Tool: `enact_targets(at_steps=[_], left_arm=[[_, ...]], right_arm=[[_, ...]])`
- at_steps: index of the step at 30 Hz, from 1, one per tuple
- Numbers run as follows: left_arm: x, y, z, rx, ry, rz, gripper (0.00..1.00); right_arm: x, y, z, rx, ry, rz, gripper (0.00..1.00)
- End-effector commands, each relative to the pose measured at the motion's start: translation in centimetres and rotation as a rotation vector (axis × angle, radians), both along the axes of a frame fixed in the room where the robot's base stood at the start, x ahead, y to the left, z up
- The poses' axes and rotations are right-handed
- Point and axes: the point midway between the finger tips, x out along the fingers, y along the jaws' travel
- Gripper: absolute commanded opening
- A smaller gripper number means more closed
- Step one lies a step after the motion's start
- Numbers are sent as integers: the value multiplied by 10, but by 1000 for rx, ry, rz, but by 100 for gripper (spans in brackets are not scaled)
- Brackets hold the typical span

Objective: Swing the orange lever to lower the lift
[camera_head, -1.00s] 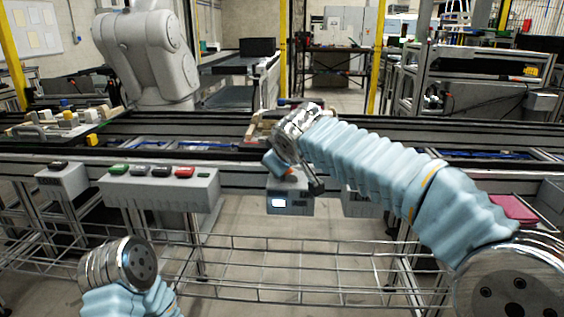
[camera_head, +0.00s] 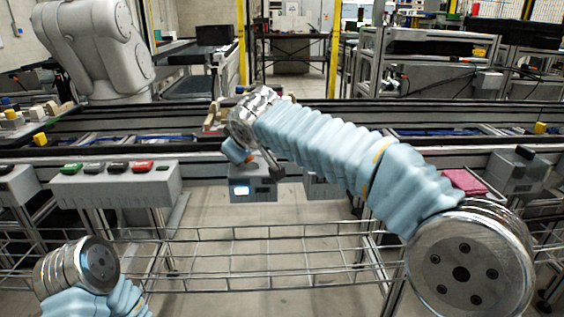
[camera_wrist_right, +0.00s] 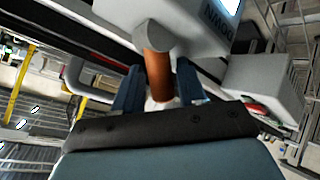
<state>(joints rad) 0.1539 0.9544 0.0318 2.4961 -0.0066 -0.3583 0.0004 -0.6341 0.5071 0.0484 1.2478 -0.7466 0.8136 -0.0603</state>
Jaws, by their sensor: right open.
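The orange lever (camera_wrist_right: 157,75) stands out from a grey round hub (camera_wrist_right: 150,38) on the grey lift control box in the right wrist view. My right gripper (camera_wrist_right: 158,78) is open, with a dark blue finger on each side of the lever; I cannot tell whether either finger touches it. In the head view the right gripper (camera_head: 254,160) is just above the grey box (camera_head: 252,190) with a lit screen, and a small orange spot shows beside a finger. My right arm hides part of this area. My left arm shows at the lower left, its gripper out of frame.
A button panel (camera_head: 115,185) with green, black and red buttons is left of the box. Conveyor rails (camera_head: 330,115) run across behind. A wire rack (camera_head: 270,255) lies below. A pink item (camera_head: 464,182) and another grey box (camera_head: 515,172) are at the right.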

Motion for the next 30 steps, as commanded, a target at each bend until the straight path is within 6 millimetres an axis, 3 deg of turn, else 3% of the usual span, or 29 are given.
enact_targets(at_steps=[7, 14, 21, 30], left_arm=[[0, 0, -1, 0, 0, 0, 43], [0, 0, -13, 0, 0, 0, 43], [0, 0, -62, 0, 0, 0, 43], [0, 0, -120, 0, 0, 0, 43]], right_arm=[[-2, -1, -3, 68, 10, 4, 50], [0, -20, -1, 429, 7, -5, 50], [1, -34, -7, 765, 3, -4, 50], [1, -44, -9, 1036, 1, -1, 50]])
